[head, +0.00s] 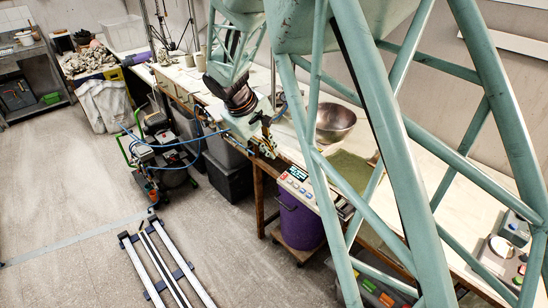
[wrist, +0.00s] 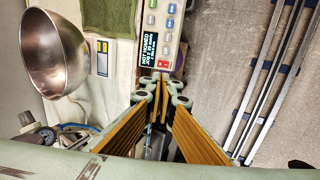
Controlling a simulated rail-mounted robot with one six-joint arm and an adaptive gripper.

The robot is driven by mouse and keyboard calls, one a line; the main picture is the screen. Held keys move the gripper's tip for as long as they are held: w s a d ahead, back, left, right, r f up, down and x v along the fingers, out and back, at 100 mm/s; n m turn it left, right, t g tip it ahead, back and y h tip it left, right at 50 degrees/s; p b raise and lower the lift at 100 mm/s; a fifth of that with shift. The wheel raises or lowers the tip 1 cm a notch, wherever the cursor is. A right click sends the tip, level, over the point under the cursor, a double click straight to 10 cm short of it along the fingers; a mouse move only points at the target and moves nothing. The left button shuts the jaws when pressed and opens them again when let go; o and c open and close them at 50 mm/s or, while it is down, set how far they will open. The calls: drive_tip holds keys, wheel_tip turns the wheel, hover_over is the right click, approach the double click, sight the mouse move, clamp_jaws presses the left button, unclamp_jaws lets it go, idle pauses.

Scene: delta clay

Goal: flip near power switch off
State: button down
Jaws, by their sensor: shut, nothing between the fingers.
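A light grey control panel (wrist: 168,30) shows at the top of the wrist view, with coloured buttons and a dark display that reads "NOT HOMED". A small red switch (wrist: 163,65) sits at its near end, beside the display. Which way the switch is set is too small to tell. My gripper (wrist: 161,82) is shut and empty, its fingertips together just below the red switch in the picture. I cannot tell whether they touch it. In the head view the panel (head: 298,184) lies at the bench's front edge, and my gripper (head: 268,151) is just up and left of it.
A metal bowl (head: 335,122) stands on the bench behind the panel, near a green mat (head: 350,170). A purple bin (head: 300,222) stands under the bench edge. A compressor with blue hoses (head: 160,150) and a rail frame (head: 165,265) are on the floor.

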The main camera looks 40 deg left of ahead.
sight(285, 174)
drive_tip(key=shift+b+x, duration=0.6)
drive_tip(key=shift+x, duration=6.1)
drive_tip(key=shift+f, duration=0.1)
drive_tip(key=shift+w+d+f+b, duration=0.15)
drive_tip(key=shift+w+f+b, duration=0.2)
drive_tip(key=shift+b, duration=0.25)
drive_tip(key=shift+w, duration=0.1)
drive_tip(key=shift+s+d+f+b, duration=0.1)
drive_tip(key=shift+s+f+b, duration=0.15)
drive_tip(key=shift+b, duration=0.25)
